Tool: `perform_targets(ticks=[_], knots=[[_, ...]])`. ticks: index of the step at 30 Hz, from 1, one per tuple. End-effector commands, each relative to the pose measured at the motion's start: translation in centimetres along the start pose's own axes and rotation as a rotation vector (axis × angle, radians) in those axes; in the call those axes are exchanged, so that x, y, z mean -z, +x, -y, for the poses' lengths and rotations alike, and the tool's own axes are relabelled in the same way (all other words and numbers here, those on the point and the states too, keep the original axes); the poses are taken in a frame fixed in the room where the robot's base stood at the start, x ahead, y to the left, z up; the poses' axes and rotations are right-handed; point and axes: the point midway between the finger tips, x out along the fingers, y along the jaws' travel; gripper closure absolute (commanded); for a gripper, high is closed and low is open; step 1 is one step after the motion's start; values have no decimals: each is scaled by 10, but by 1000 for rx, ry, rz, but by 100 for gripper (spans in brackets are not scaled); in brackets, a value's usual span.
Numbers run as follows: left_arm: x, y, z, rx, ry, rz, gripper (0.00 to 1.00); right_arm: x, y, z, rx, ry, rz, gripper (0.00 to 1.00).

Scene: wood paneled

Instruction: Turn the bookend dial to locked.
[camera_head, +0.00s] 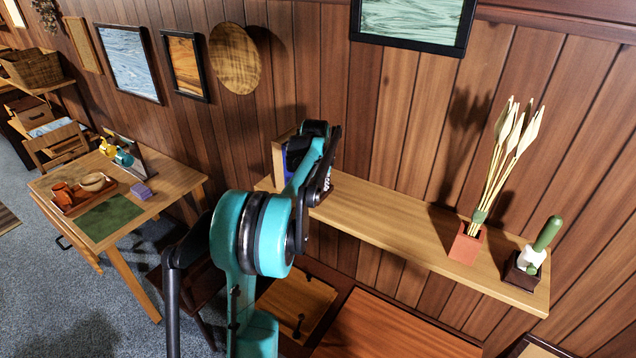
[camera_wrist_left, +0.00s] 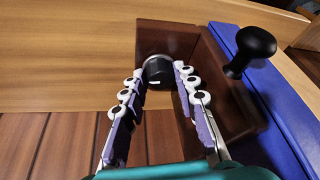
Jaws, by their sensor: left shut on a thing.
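The bookend (camera_wrist_left: 218,95) shows in the left wrist view as a dark reddish-brown block on the wooden shelf. A round black dial (camera_wrist_left: 157,67) with a small white mark on its near edge is on it. My left gripper (camera_wrist_left: 160,78) has its two padded fingers on either side of the dial and is shut on it. In the head view, my teal left arm reaches to the shelf's left end, where my dark wrist (camera_head: 318,140) hides most of the bookend and the dial. I cannot read any locked marking. My right gripper is in neither view.
A blue panel (camera_wrist_left: 262,75) with a black knob (camera_wrist_left: 256,46) stands right beside the bookend. The shelf (camera_head: 385,215) is clear in its middle. A table (camera_head: 165,200) is at left.

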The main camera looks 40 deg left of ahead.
Motion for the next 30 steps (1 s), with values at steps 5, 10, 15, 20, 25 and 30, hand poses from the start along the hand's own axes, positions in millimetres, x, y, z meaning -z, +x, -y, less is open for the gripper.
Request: perform_targets(ticks=[5,10,15,20,25,30], knots=[[1,-1,-2,52,-122,6,100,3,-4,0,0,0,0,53],[2,-1,-4,113,-269,15,100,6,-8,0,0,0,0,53],[2,-1,-5,175,-418,22,100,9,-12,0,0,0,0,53],[4,0,-6,233,-559,29,100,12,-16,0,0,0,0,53],[5,0,-7,295,-709,37,100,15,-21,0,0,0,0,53],[6,0,-8,357,-858,45,100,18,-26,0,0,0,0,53]])
